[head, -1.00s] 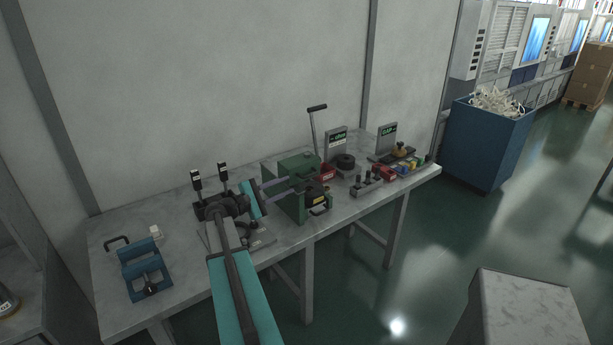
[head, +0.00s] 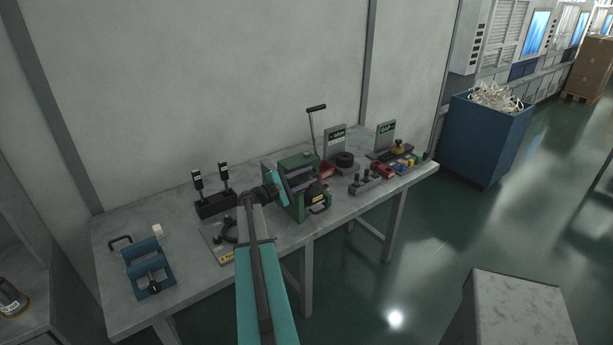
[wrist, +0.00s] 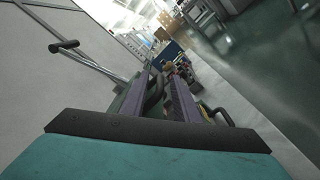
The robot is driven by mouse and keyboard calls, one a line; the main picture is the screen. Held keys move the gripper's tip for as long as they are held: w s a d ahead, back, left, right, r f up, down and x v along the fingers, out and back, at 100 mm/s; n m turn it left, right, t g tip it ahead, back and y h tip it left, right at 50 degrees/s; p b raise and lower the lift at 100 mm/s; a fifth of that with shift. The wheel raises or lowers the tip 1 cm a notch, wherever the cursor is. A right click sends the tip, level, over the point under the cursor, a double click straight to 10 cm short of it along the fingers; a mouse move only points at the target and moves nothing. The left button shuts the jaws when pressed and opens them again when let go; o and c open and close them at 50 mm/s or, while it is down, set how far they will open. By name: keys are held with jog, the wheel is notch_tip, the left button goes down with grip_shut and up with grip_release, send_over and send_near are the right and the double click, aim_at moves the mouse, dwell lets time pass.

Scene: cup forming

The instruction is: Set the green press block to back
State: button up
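The green press block (head: 291,163) stands on the grey workbench, right of my teal hand, in the head view. It has a dark part and a yellow label on its front side. My gripper (head: 308,177) reaches across the block from the left, and its fingers hide part of it. In the wrist view, the two long fingers of my gripper (wrist: 159,78) are apart. I cannot tell whether either finger touches the block.
A lever with a black grip (head: 312,130) rises behind the block, near the wall. A blue fixture (head: 147,263) and a black two-switch box (head: 214,203) are on the left of the bench.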

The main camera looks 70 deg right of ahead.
grip_shut()
jog(key=shift+f, duration=0.1)
jog(key=shift+w, duration=0.1)
